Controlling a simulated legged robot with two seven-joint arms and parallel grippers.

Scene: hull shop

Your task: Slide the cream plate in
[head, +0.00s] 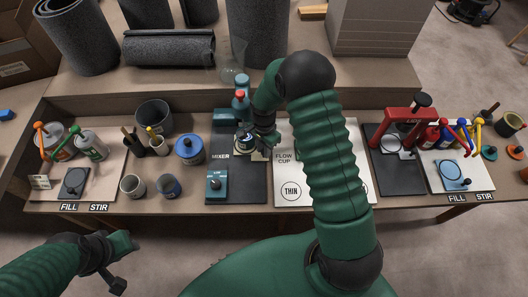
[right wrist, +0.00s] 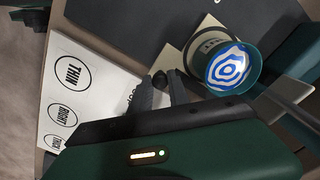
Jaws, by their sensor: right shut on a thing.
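The cream plate (right wrist: 171,58) shows in the right wrist view as a pale flat piece beside and partly behind a cup (right wrist: 228,68) with blue and white swirled paint. A corner of the plate also shows in the head view (head: 258,156), at the mixer (head: 222,170). My right gripper (right wrist: 161,82) is shut on a small dark knob at the plate's near edge. In the head view my right gripper (head: 263,146) is small and partly hidden by its own wrist. My left gripper (head: 122,245) hangs in front of the bench, away from the plate; its jaws are unclear.
The white flow cup board (head: 291,165) with printed circles lies right of the mixer. A blue-lidded can (head: 189,149) and a dark bucket (head: 153,115) stand to the left. A red press (head: 402,125) stands to the right. My right arm hides part of the board.

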